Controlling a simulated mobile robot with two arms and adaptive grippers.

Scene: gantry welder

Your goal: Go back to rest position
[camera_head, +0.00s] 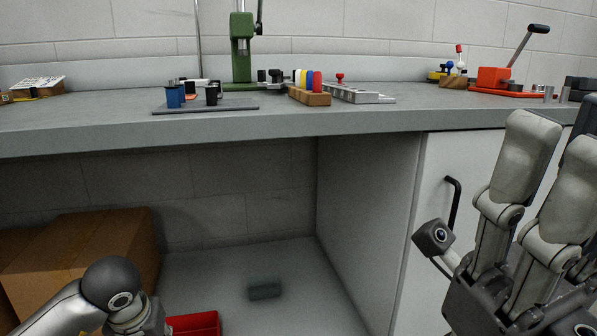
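My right gripper (548,160) is at the right edge of the camera_head view, in front of the bench and white cabinet. Its long pale finger pads point up, straight and spread, with nothing seen between them. Part of the hand is cut off by the frame edge. A small camera (436,236) sits on a bracket beside it. A link of my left arm (110,284) shows at the lower left, below the bench top. My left gripper itself is not seen.
The grey bench (130,134) carries a green press (241,48), a dark tray (230,108), a wooden block with coloured discs (310,97) and a red lever tool (495,77). Below are a cardboard box (85,255), a red bin (195,325) and open floor.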

